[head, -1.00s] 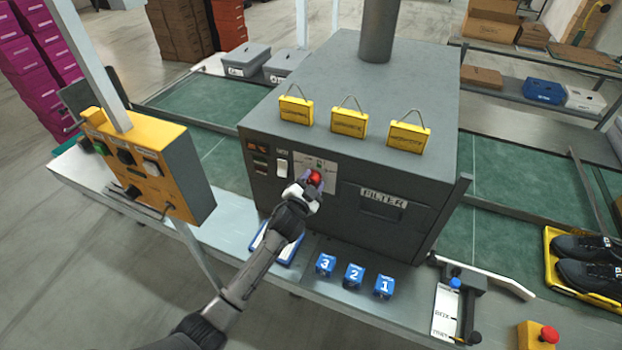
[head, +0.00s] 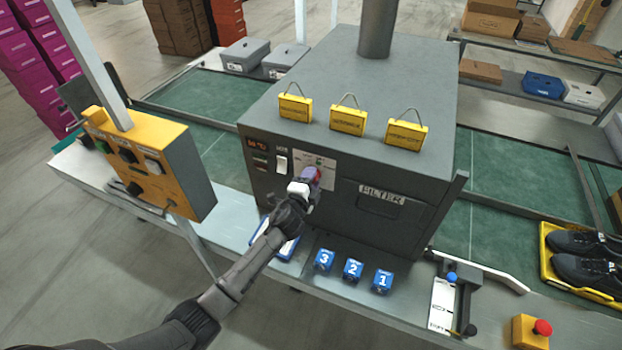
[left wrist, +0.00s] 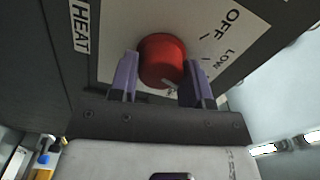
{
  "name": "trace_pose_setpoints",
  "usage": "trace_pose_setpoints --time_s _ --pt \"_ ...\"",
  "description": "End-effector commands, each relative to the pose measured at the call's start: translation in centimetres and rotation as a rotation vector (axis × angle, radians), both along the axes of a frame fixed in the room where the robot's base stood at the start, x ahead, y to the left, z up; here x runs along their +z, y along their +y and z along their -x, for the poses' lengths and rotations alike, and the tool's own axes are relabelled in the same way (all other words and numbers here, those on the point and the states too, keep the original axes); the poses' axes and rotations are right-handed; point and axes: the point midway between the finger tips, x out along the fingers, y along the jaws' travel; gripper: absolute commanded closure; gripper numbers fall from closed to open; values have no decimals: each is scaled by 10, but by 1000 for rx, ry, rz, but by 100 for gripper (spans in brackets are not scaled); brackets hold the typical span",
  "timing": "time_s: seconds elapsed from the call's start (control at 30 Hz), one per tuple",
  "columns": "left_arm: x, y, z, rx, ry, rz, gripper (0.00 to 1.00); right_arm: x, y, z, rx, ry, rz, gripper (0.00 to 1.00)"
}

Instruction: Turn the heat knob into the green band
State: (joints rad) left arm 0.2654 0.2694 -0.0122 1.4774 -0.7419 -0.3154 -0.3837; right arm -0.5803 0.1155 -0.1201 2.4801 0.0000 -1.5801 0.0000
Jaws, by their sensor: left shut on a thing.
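The red heat knob (left wrist: 162,60) sits on a pale dial plate (left wrist: 210,20) marked OFF and LOW, beside a HEAT label, in the left wrist view. My left gripper (left wrist: 160,88) has its purple fingers on either side of the knob and is shut on it. In the head view my left gripper (head: 310,180) reaches the front of the grey heater box (head: 340,185) and mostly covers the knob. A small green patch (head: 319,161) shows on the plate above the gripper; how the knob's pointer lies against it is hidden. My right gripper is not in view.
Three yellow tags (head: 348,120) stand on top of the box. A white switch (head: 281,164) and a lit display (head: 257,143) are left of the dial. Blue numbered blocks (head: 353,270) lie on the bench below. An orange control box (head: 150,165) stands at left.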

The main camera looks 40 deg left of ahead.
Motion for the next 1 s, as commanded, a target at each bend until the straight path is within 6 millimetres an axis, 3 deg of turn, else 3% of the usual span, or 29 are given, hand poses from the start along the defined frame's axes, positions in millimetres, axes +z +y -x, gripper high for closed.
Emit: trace_pose_setpoints --time_s 0.57,0.6,0.83,1.0 --pt "0 0 0 0 7 -26 79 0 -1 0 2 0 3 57" --pt "0 0 0 0 7 -26 54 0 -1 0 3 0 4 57" --pt "0 0 0 0 7 -26 32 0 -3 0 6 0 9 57" --pt "0 0 0 0 7 -26 31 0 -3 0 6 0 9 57"
